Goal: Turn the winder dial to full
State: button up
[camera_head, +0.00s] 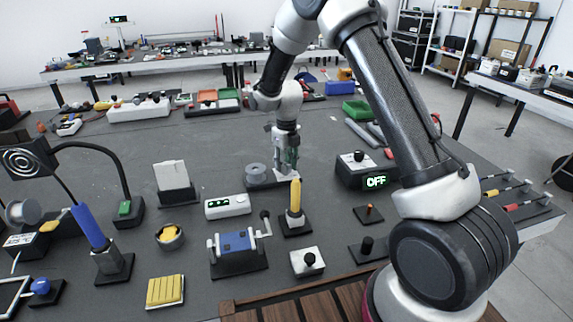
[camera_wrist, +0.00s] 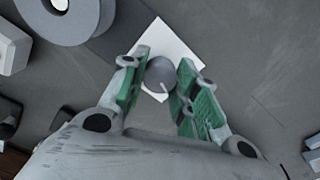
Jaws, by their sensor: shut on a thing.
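The winder dial is a round grey knob (camera_wrist: 161,73) with a white pointer line, set on a white square plate (camera_wrist: 178,42). In the wrist view the pointer slants toward the lower right. My gripper (camera_wrist: 158,76) is shut on the dial, with one green-padded finger on each side. In the head view my gripper (camera_head: 286,168) points down over the white plate (camera_head: 282,177) in the middle of the table, and its fingers hide the dial. I see no readable scale marks around the dial.
A grey ring-shaped spool (camera_head: 257,174) stands close to the left of my gripper. A black box with an "OFF" display (camera_head: 366,171) is to the right. A yellow-handled lever (camera_head: 295,197) and a white box with green lights (camera_head: 227,206) stand in front.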

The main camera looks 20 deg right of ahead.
jog(key=shift+w+r+m, duration=0.1)
jog(key=shift+m, duration=0.2)
jog(key=o, duration=1)
jog(key=shift+o, duration=0.2)
notch_tip(320, 180, up, 12)
